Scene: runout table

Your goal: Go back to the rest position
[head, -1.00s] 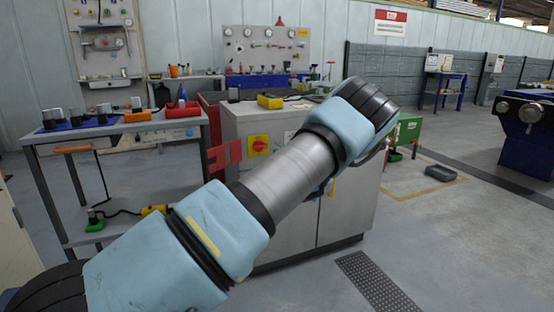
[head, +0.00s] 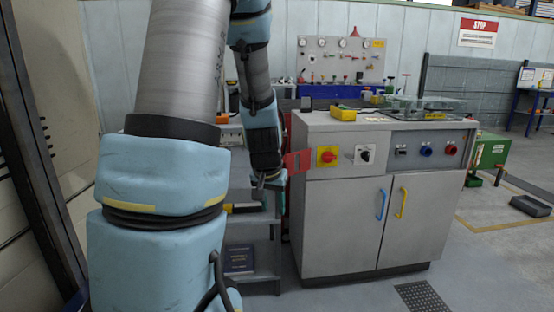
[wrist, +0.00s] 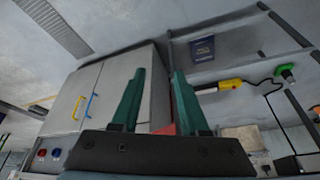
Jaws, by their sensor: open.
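My gripper (head: 266,185) hangs at the end of my bent arm in the head view, left of the grey cabinet and in front of a red panel (head: 296,162). My upper arm rises large on the left and hides much of the bench behind it. In the wrist view my gripper (wrist: 159,75) shows two green fingers standing apart. No object is held between them.
The grey cabinet (head: 345,220) has a red knob, dials and blue and yellow door handles. A yellow tool (head: 343,113) lies on its top. A lower shelf unit (head: 250,262) stands close beside it. A dark upright frame (head: 38,150) is at far left.

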